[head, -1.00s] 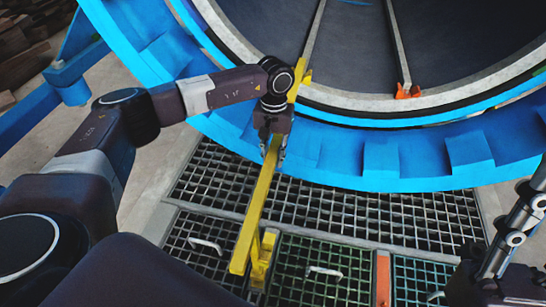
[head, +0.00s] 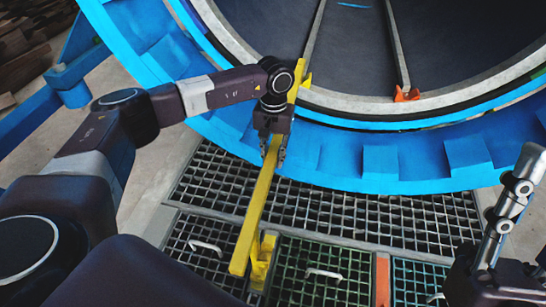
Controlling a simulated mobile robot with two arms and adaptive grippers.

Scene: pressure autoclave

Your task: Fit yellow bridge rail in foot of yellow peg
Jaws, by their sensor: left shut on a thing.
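The yellow bridge rail (head: 255,215) is a long straight bar. It slants from the floor grating up toward the round autoclave opening. My left gripper (head: 273,158) is shut on it around its upper middle. The rail's upper end reaches the yellow piece (head: 306,80) at the opening's rim; my wrist partly covers this spot, and I cannot tell whether they touch. The rail's lower end is beside the yellow peg (head: 262,262), a notched bracket at the grating; I cannot tell whether it sits in its foot.
The blue autoclave ring (head: 420,160) curves above the grating (head: 370,212). Inside, two grey rails (head: 396,45) run back; an orange piece (head: 406,94) sits at the right one's end. An orange bar (head: 382,280) stands in the grating. The grating's middle is clear.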

